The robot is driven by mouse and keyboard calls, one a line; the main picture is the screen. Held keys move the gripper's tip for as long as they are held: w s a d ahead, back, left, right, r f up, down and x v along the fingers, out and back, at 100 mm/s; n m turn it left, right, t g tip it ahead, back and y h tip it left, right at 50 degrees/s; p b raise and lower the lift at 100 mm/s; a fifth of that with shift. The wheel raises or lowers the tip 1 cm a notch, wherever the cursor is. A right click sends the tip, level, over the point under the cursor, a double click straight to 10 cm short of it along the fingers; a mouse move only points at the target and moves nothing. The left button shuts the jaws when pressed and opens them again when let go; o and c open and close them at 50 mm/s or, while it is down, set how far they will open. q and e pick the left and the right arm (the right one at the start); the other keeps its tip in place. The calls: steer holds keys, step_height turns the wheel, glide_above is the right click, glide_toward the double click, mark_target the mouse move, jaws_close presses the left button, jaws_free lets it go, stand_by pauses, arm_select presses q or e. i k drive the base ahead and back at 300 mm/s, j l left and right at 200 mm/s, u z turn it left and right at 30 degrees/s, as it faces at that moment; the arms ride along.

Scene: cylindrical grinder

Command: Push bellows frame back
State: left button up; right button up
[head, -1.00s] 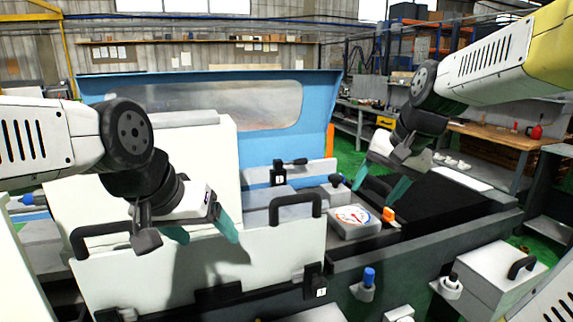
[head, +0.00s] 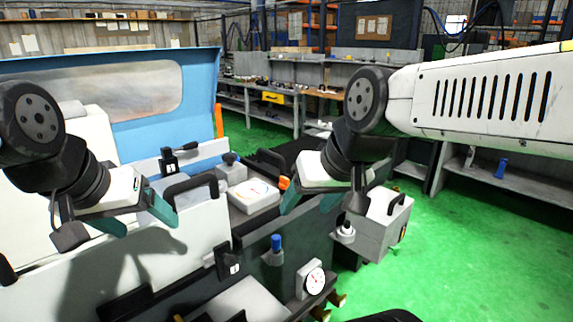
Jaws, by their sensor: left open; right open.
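The black bellows (head: 297,149) lies at the far right end of the blue and grey grinder. My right gripper and wrist hide much of it, so I cannot clearly make out its frame. My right gripper (head: 311,203) is open and empty, with teal fingers pointing down. It appears in front of the bellows, beside the orange knob (head: 284,183); I cannot tell whether it touches anything. My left gripper (head: 136,216) is open and empty in front of the white guard panel (head: 130,258), left of its black handle (head: 190,188).
A white dial box (head: 255,194) sits between the grippers. A blue-topped knob (head: 275,246) and a round gauge (head: 315,281) are on the machine's front. A grey box (head: 384,228) with a handle stands at its right end. Green floor (head: 460,250) is open at right.

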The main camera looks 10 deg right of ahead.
mark_target(273, 174)
steer(key=z, duration=0.35)
steer(key=u, duration=0.4)
steer(key=i+l+u, duration=0.1)
steer(key=u, duration=0.25)
steer(key=l+u, duration=0.4)
steer(key=i+l+u, duration=0.1)
steer(key=l+u, duration=0.45)
steer(key=l, duration=0.7)
steer(key=l+u, duration=0.2)
steer(key=l, duration=0.7)
steer(key=k, duration=0.1)
